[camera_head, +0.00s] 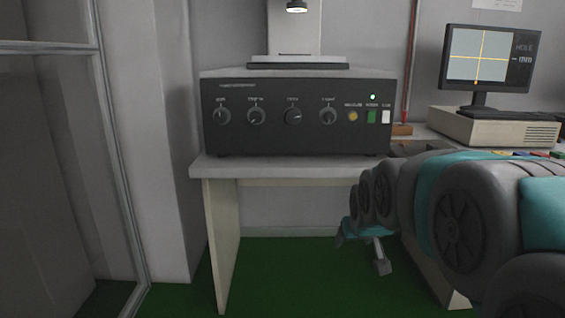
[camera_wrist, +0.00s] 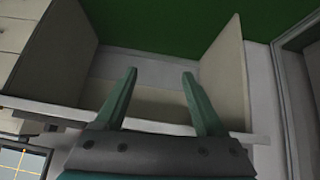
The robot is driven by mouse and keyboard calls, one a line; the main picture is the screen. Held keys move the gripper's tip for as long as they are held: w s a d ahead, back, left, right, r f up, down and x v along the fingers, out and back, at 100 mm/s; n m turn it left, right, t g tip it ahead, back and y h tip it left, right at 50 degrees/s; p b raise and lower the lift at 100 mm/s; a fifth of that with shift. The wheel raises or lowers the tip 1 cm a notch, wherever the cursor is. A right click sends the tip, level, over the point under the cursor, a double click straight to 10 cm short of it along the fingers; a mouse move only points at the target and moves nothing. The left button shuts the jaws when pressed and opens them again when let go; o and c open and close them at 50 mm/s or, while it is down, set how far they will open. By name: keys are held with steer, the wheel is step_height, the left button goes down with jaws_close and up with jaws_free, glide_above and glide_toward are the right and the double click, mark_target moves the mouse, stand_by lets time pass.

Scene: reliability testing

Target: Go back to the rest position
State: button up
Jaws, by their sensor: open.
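My gripper (camera_wrist: 160,73) shows in the wrist view with its two green fingers apart and nothing between them. In the head view my arm reaches in from the right, and my gripper (camera_head: 364,246) hangs in front of the table's right part, below the tabletop. The fingertips are small and partly hidden by the arm there. The wrist view looks at the table's underside and side panels upside down, with the green floor beyond.
A black control unit (camera_head: 295,118) with several knobs and a lit green lamp stands on the white table (camera_head: 230,172). A monitor (camera_head: 488,62) sits on a beige case (camera_head: 500,128) at right. A glass-panelled frame (camera_head: 112,150) stands at left. Green floor (camera_head: 290,270) lies open below.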

steer(key=s+f+g, duration=0.3)
steer(key=s, duration=0.9)
steer(key=s+f+g+p, duration=0.1)
steer(key=s+f+g, duration=0.2)
steer(key=s, duration=0.9)
steer(key=s+a+f+g, duration=0.1)
steer(key=s+f+g, duration=0.2)
steer(key=s, duration=0.9)
steer(key=shift+f+m+g, duration=0.3)
steer(key=shift+f+g, duration=0.1)
steer(key=shift+f, duration=0.45)
